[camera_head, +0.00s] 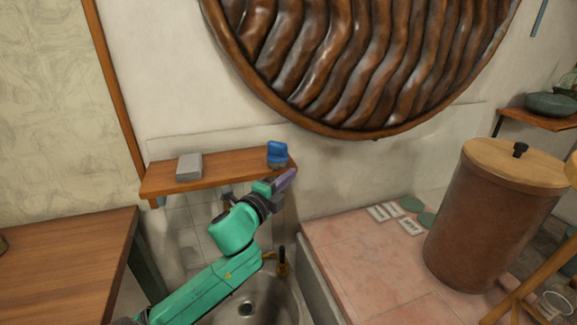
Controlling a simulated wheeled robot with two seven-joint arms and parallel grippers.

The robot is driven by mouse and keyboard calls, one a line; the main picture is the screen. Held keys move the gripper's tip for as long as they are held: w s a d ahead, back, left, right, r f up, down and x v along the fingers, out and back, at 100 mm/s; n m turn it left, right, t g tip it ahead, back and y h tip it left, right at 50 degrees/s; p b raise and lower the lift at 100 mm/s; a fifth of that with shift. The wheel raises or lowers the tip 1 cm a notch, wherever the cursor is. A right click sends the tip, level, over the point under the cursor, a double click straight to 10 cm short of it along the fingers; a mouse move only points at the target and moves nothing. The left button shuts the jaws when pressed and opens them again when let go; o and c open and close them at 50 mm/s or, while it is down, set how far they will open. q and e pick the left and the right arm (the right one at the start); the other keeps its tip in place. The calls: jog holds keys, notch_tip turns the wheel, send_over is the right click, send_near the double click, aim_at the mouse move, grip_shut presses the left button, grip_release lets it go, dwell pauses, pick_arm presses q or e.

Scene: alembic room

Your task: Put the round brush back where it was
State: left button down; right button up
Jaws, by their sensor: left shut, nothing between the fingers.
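A small blue-topped brush (277,151), which looks like the round brush, stands at the right end of the wooden wall shelf (225,174). A paler band shows at its base. My left gripper (287,180) is shut and empty, just below and to the right of the brush, in front of the shelf's right end. A gap to the brush is hard to judge from this view. My right gripper is not in view.
A grey block (189,166) sits on the shelf's left part; the shelf between is clear. Below is a metal sink (262,303) with a tap (283,262).

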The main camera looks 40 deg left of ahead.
aim_at(288, 162)
pick_arm(q)
jog(key=w+a, duration=0.1)
jog(key=w, duration=0.1)
jog(key=w+a+p, duration=0.1)
jog(key=w+a, duration=0.1)
jog(key=w+a+p, duration=0.1)
jog(key=w, duration=0.1)
jog(key=shift+a, duration=0.35)
jog(key=shift+w+d+f, duration=0.1)
